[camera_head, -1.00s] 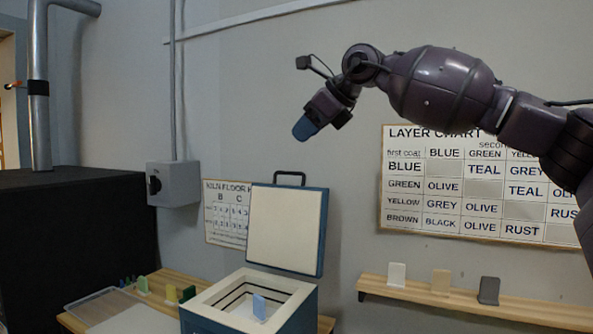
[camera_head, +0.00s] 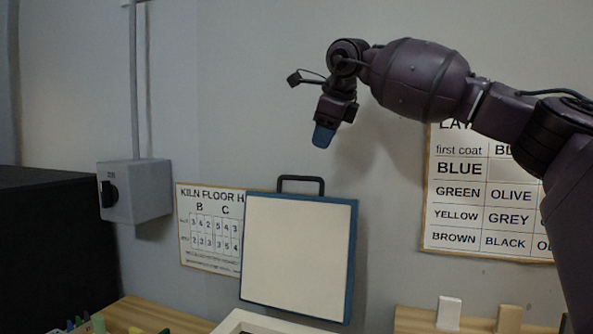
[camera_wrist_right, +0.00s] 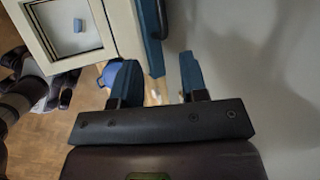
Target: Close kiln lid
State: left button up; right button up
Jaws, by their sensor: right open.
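The kiln lid (camera_head: 297,258) stands open and upright, a cream panel with a blue edge. Its dark handle (camera_head: 301,180) is on the top edge. Only a pale strip of the kiln rim (camera_head: 262,322) shows at the bottom. My right gripper (camera_head: 323,137) points down, above and slightly right of the handle, apart from it. In the right wrist view, my open gripper (camera_wrist_right: 160,62) has nothing between its fingers; the lid's blue edge (camera_wrist_right: 151,38) and part of the handle (camera_wrist_right: 163,18) lie ahead. The kiln opening (camera_wrist_right: 72,28) shows at upper left with a small blue tile inside.
The wall is close behind the lid, with a kiln floor chart (camera_head: 210,232) and a layer chart (camera_head: 485,205). A grey switch box (camera_head: 135,191) is at left. A shelf (camera_head: 415,318) with tiles is at lower right. A wooden table (camera_head: 150,315) is below.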

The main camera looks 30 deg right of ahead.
jog(key=x, duration=1)
jog(key=shift+w+f+p, duration=0.25)
jog(key=shift+w+p, duration=0.05)
jog(key=shift+p, duration=0.05)
grip_shut()
